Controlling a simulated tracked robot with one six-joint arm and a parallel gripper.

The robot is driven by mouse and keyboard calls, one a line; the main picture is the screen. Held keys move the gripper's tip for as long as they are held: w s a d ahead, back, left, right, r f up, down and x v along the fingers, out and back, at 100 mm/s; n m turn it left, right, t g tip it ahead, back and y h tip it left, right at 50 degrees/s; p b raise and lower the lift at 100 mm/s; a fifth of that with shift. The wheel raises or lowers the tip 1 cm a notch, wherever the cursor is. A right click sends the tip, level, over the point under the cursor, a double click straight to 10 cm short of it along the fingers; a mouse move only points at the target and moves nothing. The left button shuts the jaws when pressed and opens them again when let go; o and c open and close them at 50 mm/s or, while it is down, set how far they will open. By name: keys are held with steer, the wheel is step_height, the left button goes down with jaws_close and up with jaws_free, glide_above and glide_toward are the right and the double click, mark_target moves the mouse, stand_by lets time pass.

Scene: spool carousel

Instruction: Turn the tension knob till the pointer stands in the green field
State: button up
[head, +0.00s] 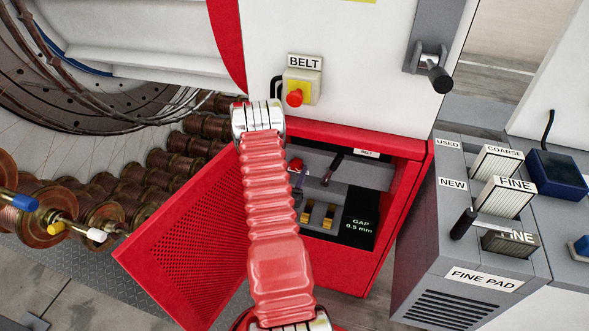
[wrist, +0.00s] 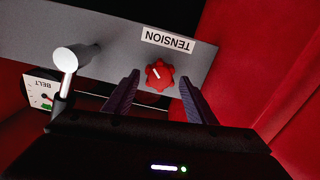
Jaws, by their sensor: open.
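The red tension knob (wrist: 160,74) with a white mark on its face sits on a grey panel below an upside-down TENSION label (wrist: 168,41) in the wrist view. My gripper (wrist: 160,77) is open, with one dark finger on each side of the knob and a visible gap to each.
A lever with a white ball end (wrist: 66,60) stands left of the knob in the wrist view. Red walls (wrist: 255,60) close in on the right. In the head view, a perforated red door (head: 190,235) stands open, and a grey pad unit (head: 445,255) stands at the right.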

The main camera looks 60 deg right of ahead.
steer(key=shift+w+d, duration=0.1)
steer(key=shift+d, duration=0.75)
steer(key=shift+c, duration=0.2)
steer(key=c, duration=1)
steer(key=shift+m, duration=0.3)
steer(key=m, duration=0.9)
steer(key=shift+f+m, duration=0.1)
steer(key=shift+m, duration=0.2)
steer(key=shift+s+m, duration=0.2)
steer(key=shift+m, duration=1.5)
steer(key=shift+f, duration=0.1)
